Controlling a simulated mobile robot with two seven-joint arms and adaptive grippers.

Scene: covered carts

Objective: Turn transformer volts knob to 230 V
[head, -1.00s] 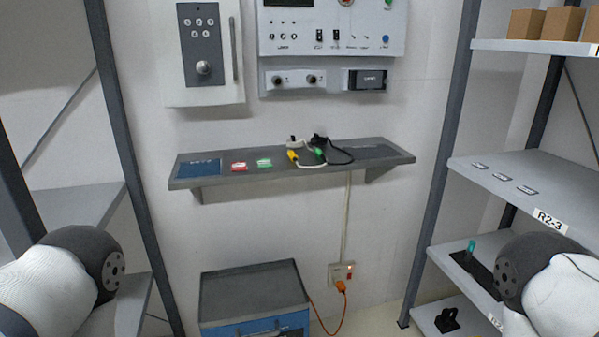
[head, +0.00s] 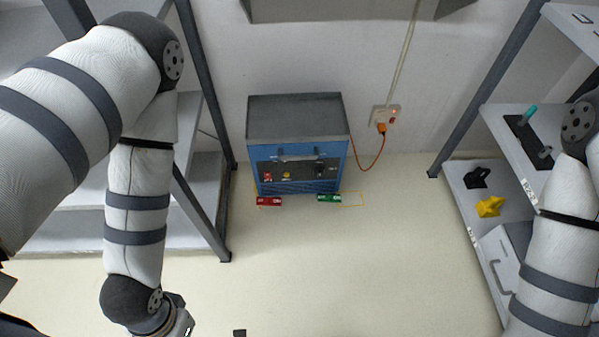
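The transformer (head: 299,139) appears to be the blue box with a grey top standing on the floor against the back wall. Its front panel has a dark knob (head: 319,167) at the right, a red control and a yellow control at the left, and a handle above. The knob's setting is too small to read. My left arm hangs down on the left; only part of my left gripper (head: 181,324) shows at the bottom edge, well short of the transformer, and its fingers cannot be made out. My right arm hangs at the right edge, with its gripper out of view.
A red block (head: 269,201) and a green block (head: 329,198) lie on the floor before the transformer. An orange cord runs to a wall socket (head: 384,116). Shelf racks stand left and right; the right one (head: 468,190) holds black and yellow items. The middle floor is clear.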

